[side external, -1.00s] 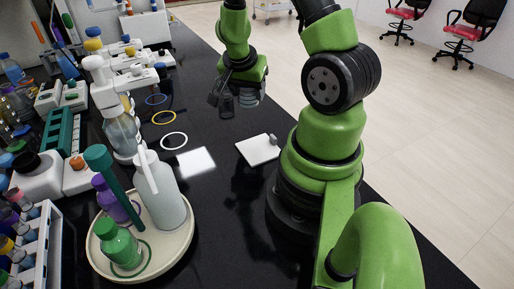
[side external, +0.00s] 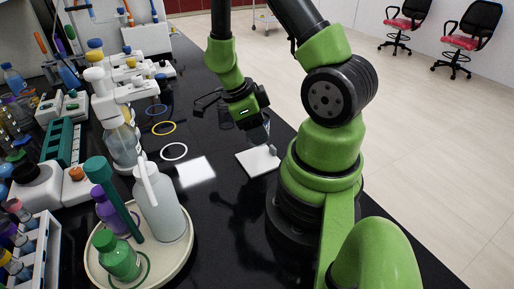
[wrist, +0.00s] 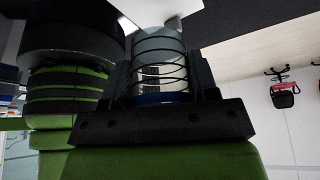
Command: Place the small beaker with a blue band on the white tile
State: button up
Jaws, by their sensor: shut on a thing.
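My gripper (wrist: 163,75) is shut on the small beaker (wrist: 160,52), a clear glass with dark rings and a blue band (wrist: 160,98) near the gripper's palm. In the side external view my gripper (side external: 262,128) hangs just over the far right part of the white tile (side external: 252,162). The beaker is small and indistinct there, partly hidden by the gripper. A pale white surface (wrist: 172,10) shows at the top of the wrist view, just past the beaker's far end. I cannot tell whether beaker and tile touch.
A small pale knob (side external: 272,150) sits at the tile's right corner. A flat white square (side external: 195,171) and white, yellow and blue rings lie to the left. A round tray (side external: 182,258) with bottles stands at the front left. Racks and bottles crowd the left side.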

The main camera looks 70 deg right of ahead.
jog(key=shift+f, duration=2.75)
jog(key=shift+f, duration=0.1)
jog(key=o, duration=1)
